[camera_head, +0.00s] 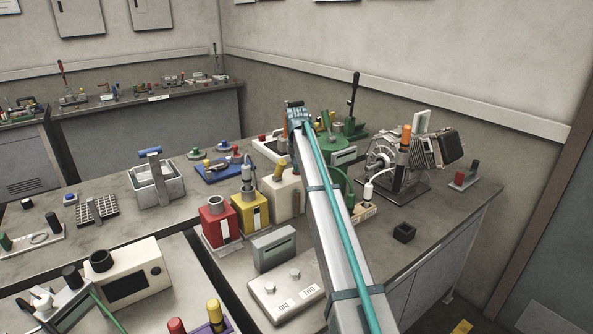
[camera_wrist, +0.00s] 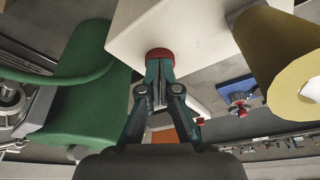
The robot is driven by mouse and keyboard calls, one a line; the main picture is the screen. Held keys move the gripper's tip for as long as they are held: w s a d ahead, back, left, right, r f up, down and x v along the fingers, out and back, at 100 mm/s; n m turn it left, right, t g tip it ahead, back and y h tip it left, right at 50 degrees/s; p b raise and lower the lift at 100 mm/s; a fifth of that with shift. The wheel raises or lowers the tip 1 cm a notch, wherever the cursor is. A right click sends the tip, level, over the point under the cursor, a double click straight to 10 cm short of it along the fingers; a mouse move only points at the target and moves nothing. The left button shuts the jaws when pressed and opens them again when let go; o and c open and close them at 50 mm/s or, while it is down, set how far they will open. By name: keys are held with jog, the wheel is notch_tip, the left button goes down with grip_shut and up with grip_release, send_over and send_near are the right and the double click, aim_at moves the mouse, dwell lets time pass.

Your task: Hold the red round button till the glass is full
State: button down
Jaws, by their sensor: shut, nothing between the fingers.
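The red round button (camera_wrist: 160,53) sits on the edge of a white box (camera_wrist: 190,25) in the wrist view. My gripper (camera_wrist: 158,66) is shut and empty. Its fingertips are right at the button and overlap its lower edge in the picture; I cannot tell whether they press it. In the head view my gripper is at the far end of the arm, and its fingertips and this button cannot be made out there. I cannot make out a glass or its fill level in either view.
In the wrist view a green body (camera_wrist: 85,75) is close on the left and a yellow cylinder (camera_wrist: 275,50) on the right. In the head view red (camera_head: 219,222) and yellow (camera_head: 251,213) boxes stand left of my arm. A motor-like machine (camera_head: 395,160) stands to the right.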

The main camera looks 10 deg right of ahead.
jog(key=shift+r+p, duration=1.6)
jog(key=shift+r, duration=1.4)
